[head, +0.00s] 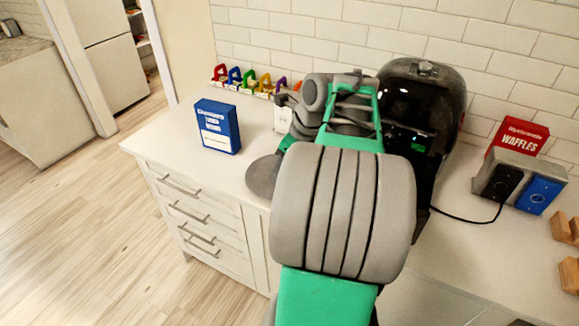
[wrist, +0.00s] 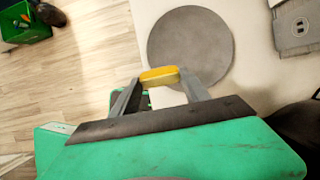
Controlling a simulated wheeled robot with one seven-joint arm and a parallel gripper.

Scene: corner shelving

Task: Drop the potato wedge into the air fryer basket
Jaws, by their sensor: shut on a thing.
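The yellow potato wedge (wrist: 159,76) is held between the two fingertips of my gripper (wrist: 161,80), which is shut on it in the wrist view. The wedge is up off the counter, near the lower edge of a grey round disc (wrist: 190,45). In the head view my arm hides the gripper and the wedge. The black, glossy air fryer (head: 425,95) stands against the tiled wall, just right of my arm. Its lower front is partly hidden by my arm, and I cannot tell whether the basket is open. A dark shape at the right of the wrist view (wrist: 300,122) may be part of it.
A blue box (head: 218,127) stands on the white counter (head: 165,128), left of the disc. Colored clips (head: 250,80) line the wall. Right of the fryer are a red waffles box (head: 515,138) and a grey holder (head: 500,180). A green crate (wrist: 25,25) is on the floor.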

